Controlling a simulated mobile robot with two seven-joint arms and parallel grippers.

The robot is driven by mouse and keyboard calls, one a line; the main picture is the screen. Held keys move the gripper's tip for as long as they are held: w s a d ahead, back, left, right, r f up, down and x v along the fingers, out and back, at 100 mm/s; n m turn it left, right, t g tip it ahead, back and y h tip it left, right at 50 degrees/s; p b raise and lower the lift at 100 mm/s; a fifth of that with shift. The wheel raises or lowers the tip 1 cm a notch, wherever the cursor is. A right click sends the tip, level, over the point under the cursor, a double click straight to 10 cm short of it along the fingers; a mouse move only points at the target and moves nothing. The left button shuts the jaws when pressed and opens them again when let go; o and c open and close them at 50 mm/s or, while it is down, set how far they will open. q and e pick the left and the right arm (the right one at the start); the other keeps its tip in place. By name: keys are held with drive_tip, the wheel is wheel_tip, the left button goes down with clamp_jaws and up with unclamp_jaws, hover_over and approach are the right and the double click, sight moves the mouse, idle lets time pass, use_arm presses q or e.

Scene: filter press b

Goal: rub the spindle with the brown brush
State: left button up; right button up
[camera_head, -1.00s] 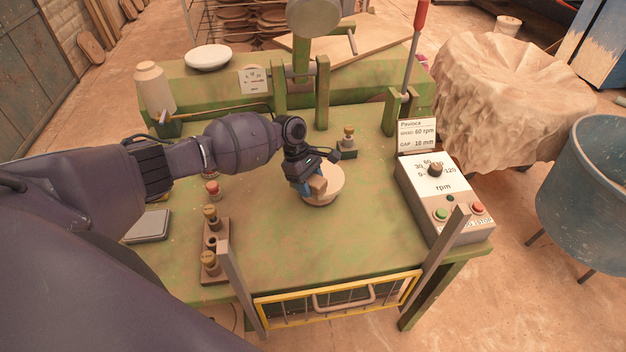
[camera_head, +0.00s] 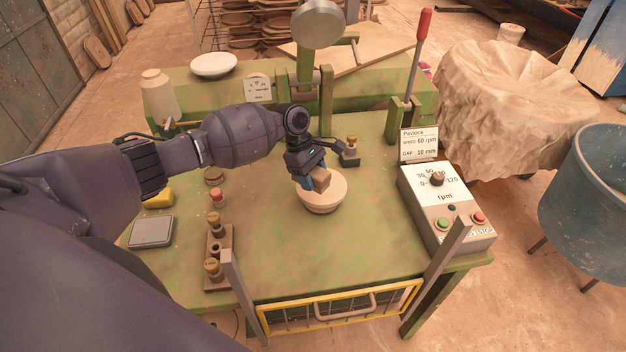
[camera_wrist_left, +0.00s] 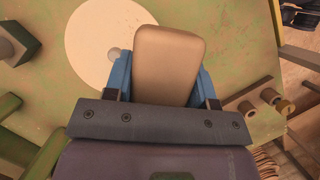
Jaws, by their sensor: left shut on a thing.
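My left gripper (camera_head: 313,182) is shut on a plain tan-brown block, which I take as the brown brush (camera_head: 321,182). In the left wrist view the brush (camera_wrist_left: 168,65) sits between the blue fingers. The round cream disc, seemingly the spindle (camera_head: 325,205), stands at the middle of the green table. The brush is over the disc's far part in the head view; I cannot tell whether they touch. In the left wrist view the spindle (camera_wrist_left: 92,40) shows a small grey knob beside the brush. The brush's underside is hidden. My right gripper is not in view.
A control box (camera_head: 447,210) stands at the table's right, below a red-handled lever (camera_head: 417,55). A rack with brass-topped pegs (camera_head: 217,250) is at the left. A small peg block (camera_head: 351,152) stands close behind the disc. A yellow-framed guard (camera_head: 340,303) runs along the front.

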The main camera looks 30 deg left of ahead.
sight(314, 170)
use_arm(q)
drive_tip(key=shift+r, duration=0.15)
drive_tip(key=shift+r, duration=1.4)
